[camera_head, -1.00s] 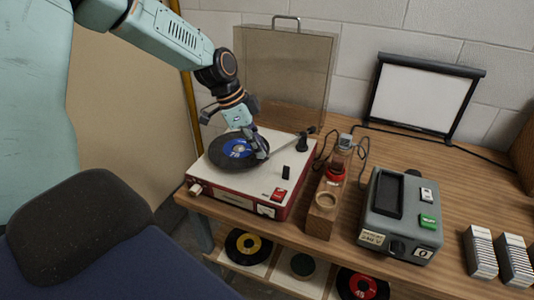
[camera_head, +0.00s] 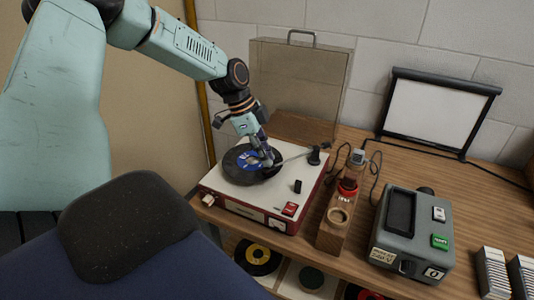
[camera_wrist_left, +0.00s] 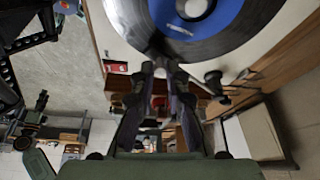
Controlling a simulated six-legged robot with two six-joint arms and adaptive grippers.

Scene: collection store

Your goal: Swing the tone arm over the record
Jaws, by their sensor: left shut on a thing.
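The record player (camera_head: 222,196) has a white top and red sides and stands at the left of the wooden bench. A black record with a blue label (camera_head: 243,160) lies on it, and it also shows at the top of the left wrist view (camera_wrist_left: 208,14). The thin tone arm (camera_head: 298,155) runs from its pivot at the back right toward the record's right part. My left gripper (camera_head: 268,162) is shut on the tone arm's front end, over the record. The fingers hide that end, so its height above the record cannot be told. My right gripper is not in view.
A clear lid (camera_head: 300,85) stands upright behind the player. A wooden holder with a glass and red piece (camera_head: 347,187) and a grey viewer box (camera_head: 415,228) stand to the right. A small white screen (camera_head: 438,110) is at the back. Records lie on a shelf below.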

